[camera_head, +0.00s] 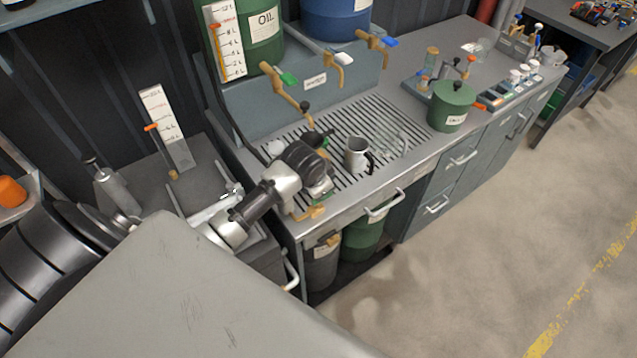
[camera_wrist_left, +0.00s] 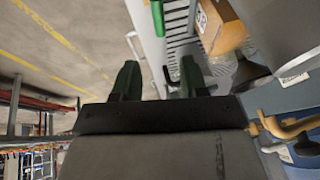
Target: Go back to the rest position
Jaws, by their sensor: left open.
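My left arm comes in from the left in the head view, and its gripper (camera_head: 318,188) is over the near left end of the slotted drain grate (camera_head: 345,182). The fingers are partly hidden by the wrist there. In the left wrist view the two dark green fingers of this gripper (camera_wrist_left: 159,72) stand wide apart with nothing held between them. A pale mug (camera_head: 356,152) with a dark handle stands upright on the grate, to the right of the gripper and apart from it. My right gripper is in neither view.
Brass taps (camera_head: 332,62) with coloured levers overhang the grate, below the green oil drum (camera_head: 250,35) and blue drum (camera_head: 338,18). A clear vessel (camera_head: 393,140) stands beside the mug. A green pot (camera_head: 451,105) sits farther right. The concrete floor (camera_head: 500,230) in front is open.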

